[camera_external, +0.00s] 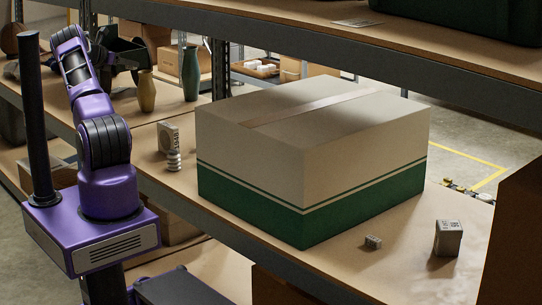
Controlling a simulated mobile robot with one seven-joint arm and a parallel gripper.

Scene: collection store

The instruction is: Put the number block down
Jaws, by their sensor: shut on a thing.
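A pale upright block (168,137) with a round mark stands left of the big carton. A small grey block (373,242) lies in front of the carton. I cannot tell whether any of these is the number block.
A large white and green carton (310,165) fills the middle of the shelf (405,270). A small ribbed object (174,161) and two vases (191,74) stand to its left. The upper shelf edge (330,50) crosses above. Bare board lies around the small blocks at right.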

